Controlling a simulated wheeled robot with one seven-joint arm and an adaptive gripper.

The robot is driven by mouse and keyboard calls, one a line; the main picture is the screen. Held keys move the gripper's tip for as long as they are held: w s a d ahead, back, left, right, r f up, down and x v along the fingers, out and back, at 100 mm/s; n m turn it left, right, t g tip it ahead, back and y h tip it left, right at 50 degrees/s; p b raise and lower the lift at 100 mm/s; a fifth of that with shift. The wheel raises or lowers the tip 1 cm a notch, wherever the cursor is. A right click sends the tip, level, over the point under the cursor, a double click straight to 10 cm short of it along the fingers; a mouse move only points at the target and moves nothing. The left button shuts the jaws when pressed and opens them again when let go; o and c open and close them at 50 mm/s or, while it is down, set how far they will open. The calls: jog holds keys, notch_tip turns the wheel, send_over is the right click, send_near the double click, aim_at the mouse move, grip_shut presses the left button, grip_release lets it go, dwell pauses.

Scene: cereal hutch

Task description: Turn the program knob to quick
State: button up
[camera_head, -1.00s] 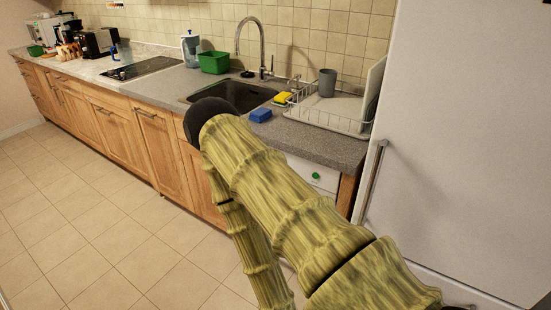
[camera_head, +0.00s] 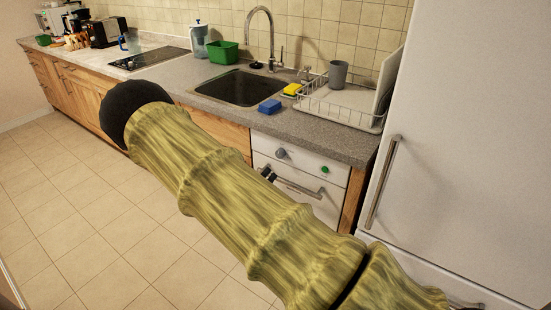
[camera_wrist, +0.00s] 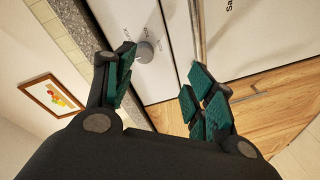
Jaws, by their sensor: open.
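The grey program knob (camera_head: 281,153) is on the white front panel of the appliance under the counter. It also shows in the wrist view (camera_wrist: 144,52), with small print around it too small to read. I cannot tell which mark it points to. My gripper (camera_wrist: 163,86) is open and empty, with green-padded fingers spread. The knob is ahead of the fingers, nearer the left one in the wrist view, and not between them. In the head view only the dark fingertips (camera_head: 268,174) show past my arm, just below the knob.
A green button (camera_head: 325,169) sits right of the knob. A bar handle (camera_head: 300,188) runs below the panel. The counter edge (camera_head: 330,143) overhangs above. The fridge (camera_head: 460,150) stands at right. A blue sponge (camera_head: 269,106) lies on the counter. The floor at left is clear.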

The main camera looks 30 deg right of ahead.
aim_at(278, 155)
jog(key=shift+m+h, duration=0.3)
jog(key=shift+h, duration=0.2)
jog(key=x, duration=0.3)
jog(key=r+p+x, duration=0.1)
jog(key=x, duration=0.3)
jog(key=w+r+p+x, duration=0.1)
jog(key=x, duration=0.3)
jog(key=shift+a+r, duration=0.1)
jog(key=shift+r, duration=0.15)
jog(key=shift+c, duration=0.3)
jog(key=c, duration=1)
